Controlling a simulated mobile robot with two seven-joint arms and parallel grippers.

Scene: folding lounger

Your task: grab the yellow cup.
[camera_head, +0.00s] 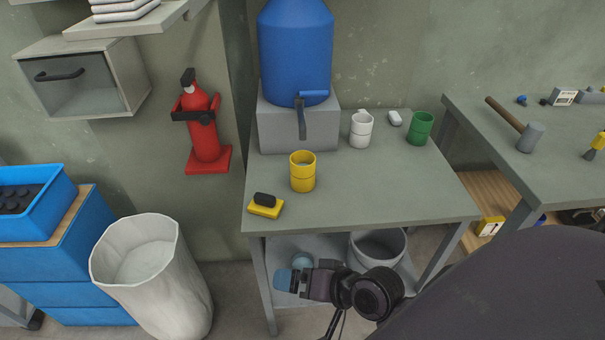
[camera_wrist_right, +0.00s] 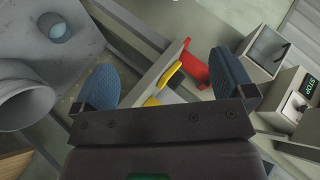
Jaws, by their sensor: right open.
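The yellow cup (camera_head: 303,172) stands upright on the grey table (camera_head: 360,200), left of the middle, in the head view. My right gripper (camera_head: 284,280) is in front of the table, lower in the picture than the cup and apart from it. In the right wrist view the two blue fingers of my right gripper (camera_wrist_right: 164,66) are spread with nothing held between them. Yellow patches show beyond the fingers there, but I cannot tell which is the cup. My left gripper is not in view.
A yellow-black sponge (camera_head: 265,205) lies left of the cup. A blue water container (camera_head: 295,50) with a tap stands behind it. A white cup (camera_head: 361,130) and a green cup (camera_head: 420,128) stand at the back right. The table's front right is clear.

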